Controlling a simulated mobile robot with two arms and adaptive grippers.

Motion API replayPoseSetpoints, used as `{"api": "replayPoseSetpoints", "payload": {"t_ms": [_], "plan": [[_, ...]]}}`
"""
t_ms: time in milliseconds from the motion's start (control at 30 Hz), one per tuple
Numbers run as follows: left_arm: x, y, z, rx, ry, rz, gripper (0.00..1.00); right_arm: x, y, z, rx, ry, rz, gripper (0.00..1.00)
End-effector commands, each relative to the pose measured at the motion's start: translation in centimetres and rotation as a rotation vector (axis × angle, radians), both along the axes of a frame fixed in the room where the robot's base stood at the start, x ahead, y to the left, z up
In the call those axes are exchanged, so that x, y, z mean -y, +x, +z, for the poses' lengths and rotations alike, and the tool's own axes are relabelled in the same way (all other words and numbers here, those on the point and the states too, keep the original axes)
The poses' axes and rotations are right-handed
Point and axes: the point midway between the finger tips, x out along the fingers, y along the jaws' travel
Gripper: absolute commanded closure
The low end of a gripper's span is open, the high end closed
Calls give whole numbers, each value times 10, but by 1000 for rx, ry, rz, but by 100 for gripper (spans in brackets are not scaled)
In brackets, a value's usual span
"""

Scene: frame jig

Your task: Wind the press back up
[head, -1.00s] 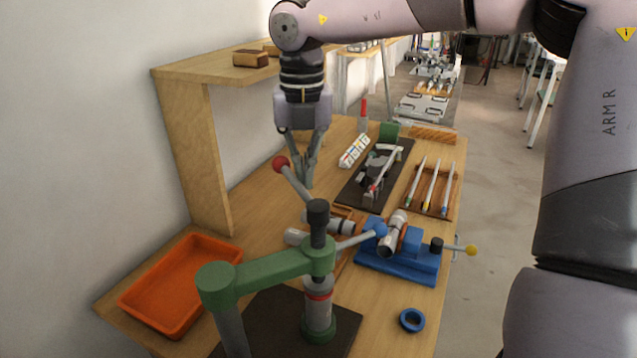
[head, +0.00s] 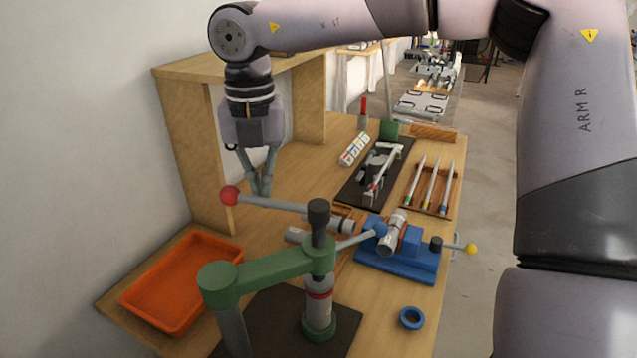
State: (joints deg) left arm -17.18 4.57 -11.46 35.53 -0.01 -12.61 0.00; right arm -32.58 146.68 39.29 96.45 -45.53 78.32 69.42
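The green press (head: 265,274) stands at the near end of the bench, with its black screw top (head: 318,212) upright in the arm's end. A grey bar tipped with a red ball (head: 230,195) points left from the screw top. A shorter lever with a blue ball (head: 379,230) points right. Below the arm, a grey cylinder with a red ring (head: 318,305) stands on a green foot. My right gripper (head: 260,192) points down just behind the bar near the red ball. Its fingertips are together with nothing seen between them; I cannot tell whether they touch the bar. My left gripper is not in view.
An orange tray (head: 182,285) lies at left beside a wooden shelf (head: 200,160). A blue vise (head: 398,262), a blue ring (head: 411,318), a rack of pens (head: 430,190) and a dark fixture mat (head: 352,187) occupy the right side of the bench.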

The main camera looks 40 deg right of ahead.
Motion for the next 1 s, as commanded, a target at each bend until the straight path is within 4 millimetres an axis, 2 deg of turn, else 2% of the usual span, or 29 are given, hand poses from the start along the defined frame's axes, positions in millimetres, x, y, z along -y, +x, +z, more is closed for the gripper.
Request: {"api": "replayPoseSetpoints", "payload": {"t_ms": [233,533,867,1000], "plan": [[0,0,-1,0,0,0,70,-1,-1,0,1,1,0,100],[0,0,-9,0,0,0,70,-32,-24,-1,-1,1,1,100],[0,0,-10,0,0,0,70,-34,-26,0,0,0,-1,100],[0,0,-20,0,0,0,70,-42,-40,-3,2,-1,2,100]]}}
